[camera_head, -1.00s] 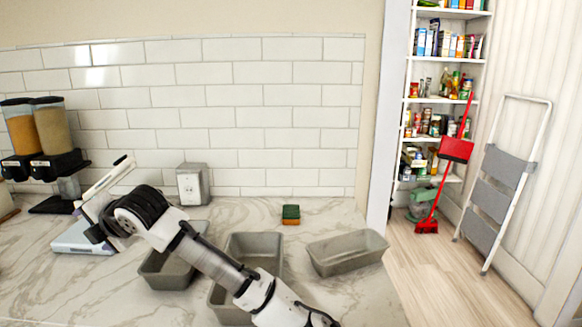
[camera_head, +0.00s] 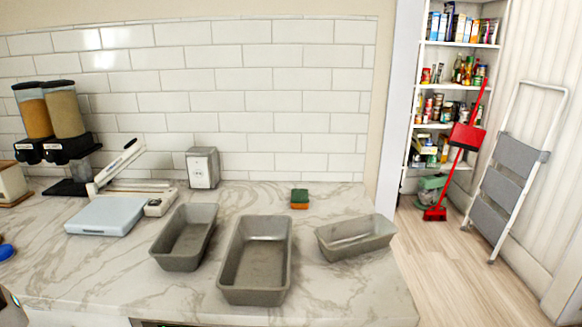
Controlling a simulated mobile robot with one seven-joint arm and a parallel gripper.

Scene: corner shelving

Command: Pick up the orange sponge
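The orange sponge (camera_head: 300,204) with a green top layer lies on the marble counter, toward its back right near the tiled wall. Green shows on its upper part and orange along its lower front. Nothing covers it. My gripper is not in view. A small dark and pale piece at the bottom left edge may be part of my arm, but I cannot tell.
Three grey loaf pans stand in front of the sponge: left (camera_head: 185,238), middle (camera_head: 254,262) and right (camera_head: 355,237). A white scale (camera_head: 106,216), a metal dispenser (camera_head: 203,168) and cereal dispensers (camera_head: 58,125) are left. The counter around the sponge is clear.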

